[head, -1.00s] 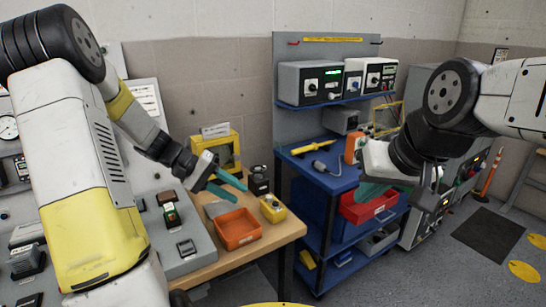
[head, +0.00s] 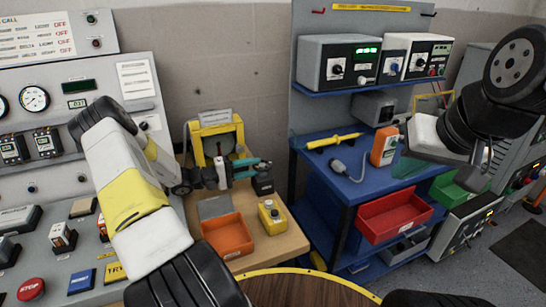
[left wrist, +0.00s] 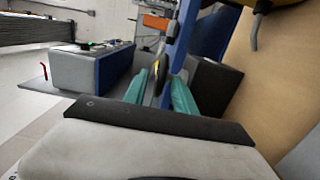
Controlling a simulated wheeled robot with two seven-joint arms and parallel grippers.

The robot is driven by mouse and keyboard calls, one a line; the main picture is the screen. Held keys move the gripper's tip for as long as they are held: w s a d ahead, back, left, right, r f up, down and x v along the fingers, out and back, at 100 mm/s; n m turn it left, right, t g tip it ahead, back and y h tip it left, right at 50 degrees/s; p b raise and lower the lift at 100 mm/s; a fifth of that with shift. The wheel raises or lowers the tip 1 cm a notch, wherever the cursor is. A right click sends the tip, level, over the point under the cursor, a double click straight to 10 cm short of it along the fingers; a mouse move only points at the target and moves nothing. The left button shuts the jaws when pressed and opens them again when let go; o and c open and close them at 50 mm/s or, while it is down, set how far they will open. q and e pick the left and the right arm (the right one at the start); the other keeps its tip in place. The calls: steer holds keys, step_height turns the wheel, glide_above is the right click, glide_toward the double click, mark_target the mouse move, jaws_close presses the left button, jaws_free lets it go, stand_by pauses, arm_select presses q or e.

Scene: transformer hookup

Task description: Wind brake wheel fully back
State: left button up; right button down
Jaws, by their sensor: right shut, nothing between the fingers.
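I cannot make out a brake wheel with certainty. A yellow-framed device (head: 197,147) stands at the back of the wooden table (head: 284,238), partly behind my left gripper. My left gripper (head: 266,167) is over the back of this table, pointing right, just above a small black object (head: 263,186). Its two teal fingers are apart; they also show in the left wrist view (left wrist: 158,82), with nothing clearly held between them. My right gripper (head: 408,168) is at the right, in front of the blue cart, shut and empty; its wrist partly hides it.
An orange tray (head: 228,236) and a yellow button box (head: 271,216) sit on the table. The blue cart (head: 345,190) carries a yellow probe (head: 334,142), an orange meter (head: 384,146) and a red bin (head: 395,214). A control panel (head: 85,180) stands left. A round yellow-rimmed surface (head: 300,285) is in front.

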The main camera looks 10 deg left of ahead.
mark_target(262, 164)
arm_select(q)
steer(key=shift+x, duration=1.85)
steer(key=shift+s, duration=0.1)
jaws_close()
steer(key=shift+n+t, duration=0.3)
steer(key=shift+t, duration=0.1)
steer(key=n+t+y, duration=0.2)
steer(key=t+y, duration=0.1)
steer(key=shift+s+n, duration=0.1)
steer(key=shift+n, duration=0.3)
steer(key=n+t+y, duration=0.2)
steer(key=y, duration=0.1)
steer(key=shift+d+f+n+t+y, duration=0.1)
steer(key=shift+d+n+t+y, duration=0.05)
steer(key=shift+n+t+y, duration=0.75)
steer(key=shift+n+y, duration=0.5)
steer(key=shift+y, duration=0.5)
steer(key=shift+n+t+y, duration=0.5)
steer(key=shift+n+y, duration=0.5)
steer(key=shift+y, duration=0.5)
